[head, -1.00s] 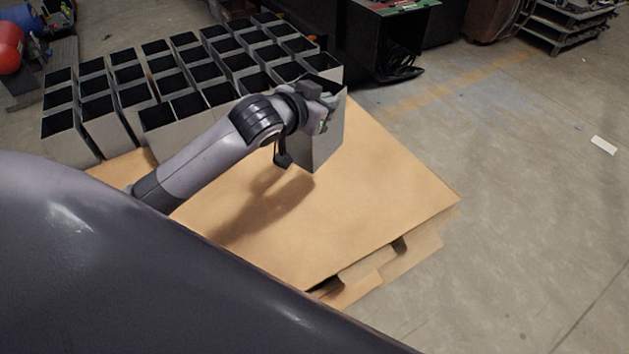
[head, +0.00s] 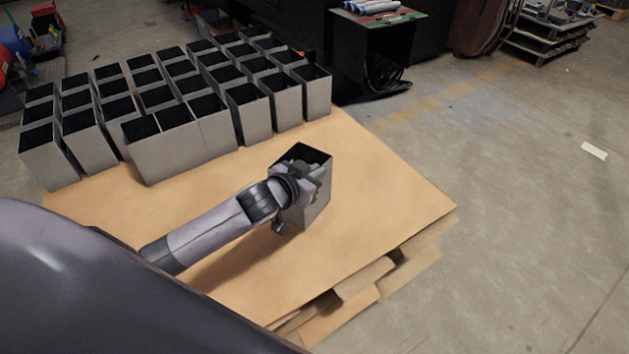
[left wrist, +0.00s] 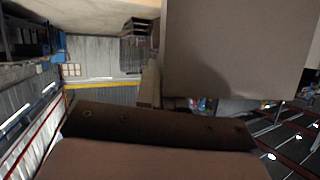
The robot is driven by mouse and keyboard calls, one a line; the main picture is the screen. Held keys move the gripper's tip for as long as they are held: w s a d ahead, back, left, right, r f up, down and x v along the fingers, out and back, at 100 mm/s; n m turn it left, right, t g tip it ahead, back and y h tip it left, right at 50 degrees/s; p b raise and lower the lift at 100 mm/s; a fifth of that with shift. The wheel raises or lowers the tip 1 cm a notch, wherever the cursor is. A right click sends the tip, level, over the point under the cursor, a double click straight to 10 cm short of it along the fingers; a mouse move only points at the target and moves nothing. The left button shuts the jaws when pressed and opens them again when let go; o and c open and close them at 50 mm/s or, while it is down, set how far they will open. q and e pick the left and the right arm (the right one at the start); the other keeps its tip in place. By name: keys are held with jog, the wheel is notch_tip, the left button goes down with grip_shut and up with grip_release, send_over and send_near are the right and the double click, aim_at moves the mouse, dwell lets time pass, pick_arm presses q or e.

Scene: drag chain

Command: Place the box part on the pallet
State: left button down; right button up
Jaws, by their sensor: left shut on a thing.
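The box part is a grey, open-topped box with a dark inside (head: 321,196). It is upright over the cardboard-topped pallet (head: 390,185), in front of the rows of similar boxes and apart from them. My left gripper (head: 308,182) is shut on the box near its upper edge and hides part of it. The box's lower edge is close to the cardboard; I cannot tell whether it touches. In the left wrist view a large grey box face (left wrist: 238,50) fills the upper right. My right gripper is not in view.
Several grey boxes (head: 185,140) stand in close rows along the far and left side of the pallet. Bare cardboard lies in front of and right of the held box. A black cabinet (head: 368,50) stands behind. Concrete floor is open at the right.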

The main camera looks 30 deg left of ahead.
pick_arm(q)
jog(key=shift+f, duration=0.75)
jog(key=c, duration=1.3)
grip_release()
jog(key=shift+o, duration=0.2)
